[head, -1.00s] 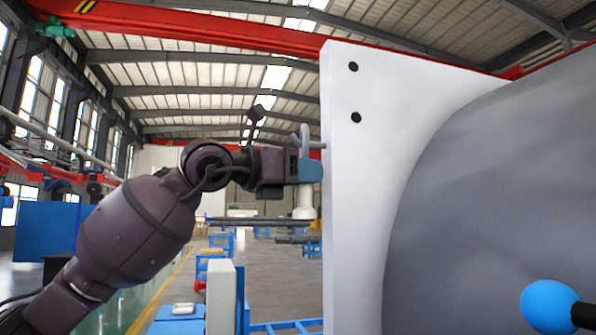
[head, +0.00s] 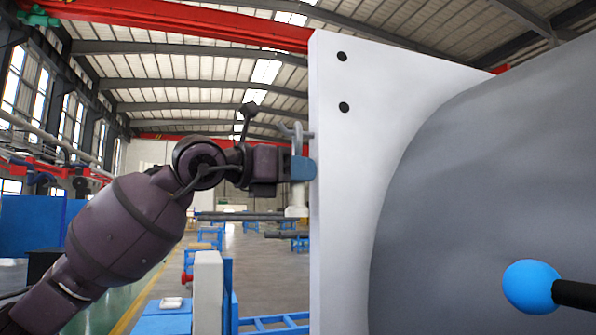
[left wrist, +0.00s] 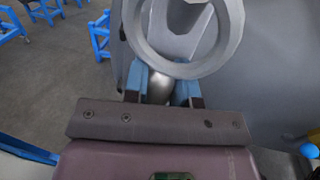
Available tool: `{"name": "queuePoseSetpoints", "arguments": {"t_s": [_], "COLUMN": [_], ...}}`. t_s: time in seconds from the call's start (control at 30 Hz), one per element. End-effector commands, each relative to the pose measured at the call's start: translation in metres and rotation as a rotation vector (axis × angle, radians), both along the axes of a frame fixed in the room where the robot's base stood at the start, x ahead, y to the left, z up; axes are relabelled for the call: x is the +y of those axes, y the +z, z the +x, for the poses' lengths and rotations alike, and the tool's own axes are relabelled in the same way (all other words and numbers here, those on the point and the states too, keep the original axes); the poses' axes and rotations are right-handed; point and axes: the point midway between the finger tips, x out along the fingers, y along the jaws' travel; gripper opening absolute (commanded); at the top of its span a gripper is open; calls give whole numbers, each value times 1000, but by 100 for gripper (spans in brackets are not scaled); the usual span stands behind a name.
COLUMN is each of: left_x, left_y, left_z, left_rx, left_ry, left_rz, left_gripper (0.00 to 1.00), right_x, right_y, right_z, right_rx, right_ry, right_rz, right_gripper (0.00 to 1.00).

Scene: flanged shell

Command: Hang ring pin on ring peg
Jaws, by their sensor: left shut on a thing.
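The ring pin (head: 297,198) is a pale grey pin with a ring at its top. It hangs upright in my left gripper (head: 303,168), whose blue fingertips are shut on it. In the left wrist view the ring (left wrist: 233,30) stands large above the blue fingers (left wrist: 162,88), with the shiny pin body (left wrist: 158,87) between them. In the head view the gripper is at the left edge of the white flange plate (head: 345,190). A short bar (head: 308,135) shows beside the ring, perhaps the ring peg; I cannot tell whether they touch. My right gripper is out of view.
A blue ball (head: 530,287) on a dark rod is at lower right. Dark horizontal rods (head: 240,216) show below the gripper. Blue stands and open floor lie behind at the left.

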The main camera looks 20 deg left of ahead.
Motion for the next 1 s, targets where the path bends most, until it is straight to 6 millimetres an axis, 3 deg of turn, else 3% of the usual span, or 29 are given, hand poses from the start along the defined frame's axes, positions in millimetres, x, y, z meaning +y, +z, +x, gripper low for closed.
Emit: {"name": "queuePoseSetpoints", "arguments": {"t_s": [0.1, 0.13, 0.3, 0.67, 1.0], "left_x": [0, 0, 0, 3, 40], "left_y": [1, 1, 0, 0, -2], "left_z": [0, 0, 0, -2, -39], "left_rx": [-1, -1, -1, 1, -1], "left_ry": [0, 0, 0, 1, 3], "left_rz": [-1, -1, -1, 1, 2], "left_gripper": [0, 28, 54, 55, 55], "right_x": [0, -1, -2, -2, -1], "right_y": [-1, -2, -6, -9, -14], "right_z": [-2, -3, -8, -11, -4], "right_rx": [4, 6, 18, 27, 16], "right_ry": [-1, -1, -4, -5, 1], "right_rz": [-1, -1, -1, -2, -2], "right_gripper": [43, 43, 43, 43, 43]}}
